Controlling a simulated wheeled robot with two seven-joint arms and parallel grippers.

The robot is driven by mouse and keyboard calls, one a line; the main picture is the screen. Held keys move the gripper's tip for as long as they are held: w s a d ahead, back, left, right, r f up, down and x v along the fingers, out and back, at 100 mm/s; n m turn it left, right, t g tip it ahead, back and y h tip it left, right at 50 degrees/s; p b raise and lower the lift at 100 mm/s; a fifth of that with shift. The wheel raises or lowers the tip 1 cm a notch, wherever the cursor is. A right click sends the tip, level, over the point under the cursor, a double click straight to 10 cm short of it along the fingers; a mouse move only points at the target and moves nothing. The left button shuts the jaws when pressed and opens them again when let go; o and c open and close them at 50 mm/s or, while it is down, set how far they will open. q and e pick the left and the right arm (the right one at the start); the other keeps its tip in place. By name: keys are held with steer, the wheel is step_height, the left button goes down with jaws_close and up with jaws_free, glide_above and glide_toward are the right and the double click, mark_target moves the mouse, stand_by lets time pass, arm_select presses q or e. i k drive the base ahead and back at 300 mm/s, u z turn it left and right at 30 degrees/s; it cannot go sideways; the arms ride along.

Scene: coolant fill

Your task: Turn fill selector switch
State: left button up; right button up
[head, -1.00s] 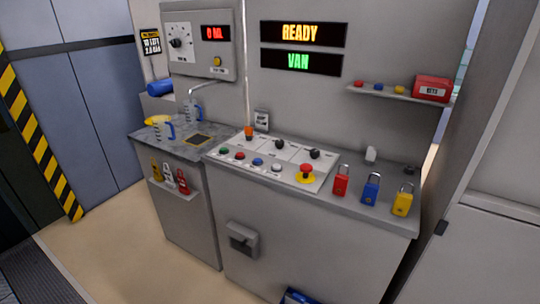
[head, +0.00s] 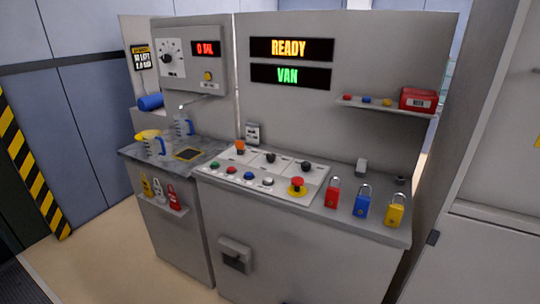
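A grey wall panel (head: 215,73) at the upper left carries a round black selector dial (head: 166,58) with markings around it. The dial's markings are too small to read. On the sloped console, two black knobs, a left one (head: 270,157) and a right one (head: 306,166), stand behind a row of push buttons. Their labels cannot be read. Neither of my grippers is in view.
A red mushroom button (head: 297,184) is on the console. Red, blue and yellow padlocks (head: 361,205) stand right of it. Signs read READY (head: 288,48) and VAN (head: 288,75). Open floor lies at the left.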

mark_target(271, 157)
steer(key=z, duration=0.35)
steer(key=i, duration=0.6)
steer(key=z, duration=0.4)
